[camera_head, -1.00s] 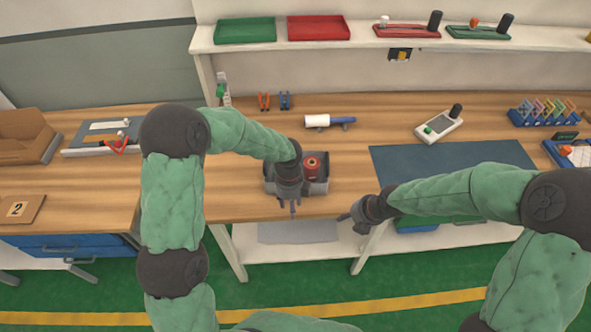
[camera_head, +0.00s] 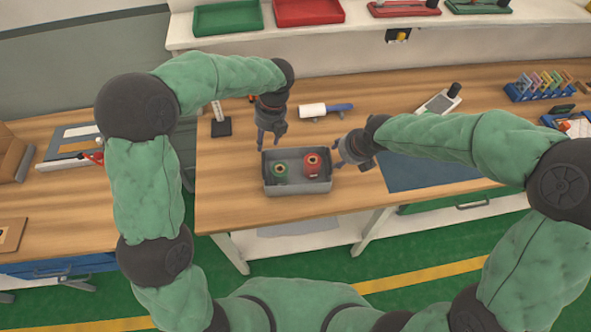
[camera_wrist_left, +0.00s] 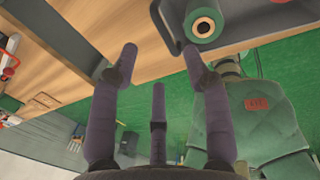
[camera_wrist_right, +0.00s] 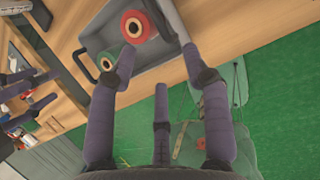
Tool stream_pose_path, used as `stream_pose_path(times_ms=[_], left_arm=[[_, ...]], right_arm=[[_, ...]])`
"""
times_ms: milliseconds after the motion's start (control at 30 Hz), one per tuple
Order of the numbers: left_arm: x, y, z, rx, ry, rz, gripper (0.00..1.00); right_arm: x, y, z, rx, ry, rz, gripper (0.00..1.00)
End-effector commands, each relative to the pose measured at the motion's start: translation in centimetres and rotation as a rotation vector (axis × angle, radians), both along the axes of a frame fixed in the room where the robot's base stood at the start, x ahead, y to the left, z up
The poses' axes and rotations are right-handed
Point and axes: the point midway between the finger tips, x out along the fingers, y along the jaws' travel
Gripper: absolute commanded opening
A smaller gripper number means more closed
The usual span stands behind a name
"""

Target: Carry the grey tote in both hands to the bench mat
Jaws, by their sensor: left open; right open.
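The grey tote (camera_head: 297,187) sits on the wooden bench near its front edge. It holds a green spool (camera_head: 280,171) and a red spool (camera_head: 312,164). The blue-grey bench mat (camera_head: 425,174) lies to the right of the tote, partly hidden by my right arm. My left gripper (camera_head: 268,146) is open at the tote's left end; in the left wrist view the tote's corner and the green spool (camera_wrist_left: 204,22) are close to its fingers. My right gripper (camera_head: 345,164) is open at the tote's right end; in the right wrist view the tote wall (camera_wrist_right: 172,22) is near its fingertips. I cannot tell whether either touches.
A white and blue tool (camera_head: 325,110) lies behind the tote. A handheld device (camera_head: 440,101) and a rack of coloured clips (camera_head: 540,86) stand farther right. A shelf with green (camera_head: 228,17) and red trays (camera_head: 308,11) runs above the back. Bench wood left of the tote is clear.

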Motion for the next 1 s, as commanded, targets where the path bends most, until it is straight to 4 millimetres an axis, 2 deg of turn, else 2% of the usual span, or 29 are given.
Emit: stream_pose_path(times_ms=[167, 267, 700, 1000], left_arm=[[-0.1, 0.2, -0.9, 0.001, 0.002, 0.001, 0.48], [-0.1, 0.5, -2.1, 0.001, 0.003, 0.003, 0.48], [-0.3, 1.8, -8.9, 0.0, 0.004, 0.003, 0.48], [-0.3, 2.1, -10.6, -0.001, 0.0, 0.002, 0.48]], right_arm=[[0.2, 0.2, -0.8, 0.0, 0.003, -0.001, 0.49], [0.7, 0.5, -1.9, 0.0, 0.004, 0.0, 0.49], [3.1, 2.1, -8.2, 0.0, 0.002, -0.001, 0.49], [3.8, 2.5, -9.8, 0.001, 0.001, -0.002, 0.49]])
